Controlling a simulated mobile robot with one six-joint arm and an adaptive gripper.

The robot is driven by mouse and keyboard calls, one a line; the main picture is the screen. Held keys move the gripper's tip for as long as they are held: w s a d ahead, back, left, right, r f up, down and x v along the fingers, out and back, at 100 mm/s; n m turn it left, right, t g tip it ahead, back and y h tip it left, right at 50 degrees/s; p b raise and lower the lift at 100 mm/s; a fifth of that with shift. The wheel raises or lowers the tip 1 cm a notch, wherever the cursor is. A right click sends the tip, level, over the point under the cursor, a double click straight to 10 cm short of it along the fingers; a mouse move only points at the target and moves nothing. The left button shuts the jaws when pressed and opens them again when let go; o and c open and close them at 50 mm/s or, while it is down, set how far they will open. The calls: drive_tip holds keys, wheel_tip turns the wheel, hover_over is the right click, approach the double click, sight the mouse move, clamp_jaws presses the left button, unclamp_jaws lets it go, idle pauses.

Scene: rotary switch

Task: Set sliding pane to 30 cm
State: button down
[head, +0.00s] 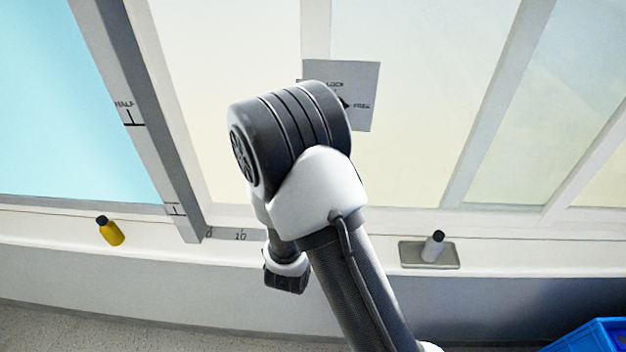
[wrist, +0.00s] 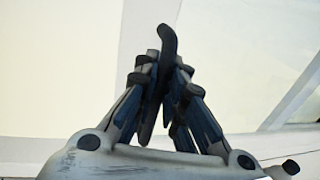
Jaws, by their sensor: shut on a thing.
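My gripper (wrist: 165,85) is shut on a dark, curved handle (wrist: 168,42), which stands up between its fingers in the wrist view. Pale glass fills the background there. In the head view my arm hides the gripper and the handle. Large pale glass panes (head: 415,165) stand behind the arm, divided by white bars. I cannot tell which pane slides. A grey plate (head: 366,82) with LOCK and FREE lettering and a dark pointer near FREE is partly hidden by my arm. A scale (head: 240,236) on the sill shows 0 and 10; higher figures are hidden.
A dark grey post (head: 150,115) stands at the left, beside a strip marked HALF. A yellow bottle (head: 111,233) is on the sill at left. A grey tray (head: 413,256) holds a small grey bottle (head: 433,246) at right. A blue crate (head: 597,338) is at lower right.

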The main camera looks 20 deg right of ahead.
drive_tip(key=shift+s+f, duration=0.1)
drive_tip(key=shift+f, duration=0.05)
drive_tip(key=c, duration=1.9)
unclamp_jaws()
drive_tip(key=shift+d, duration=0.1)
drive_tip(key=shift+c, duration=0.2)
drive_tip(key=v, duration=1.2)
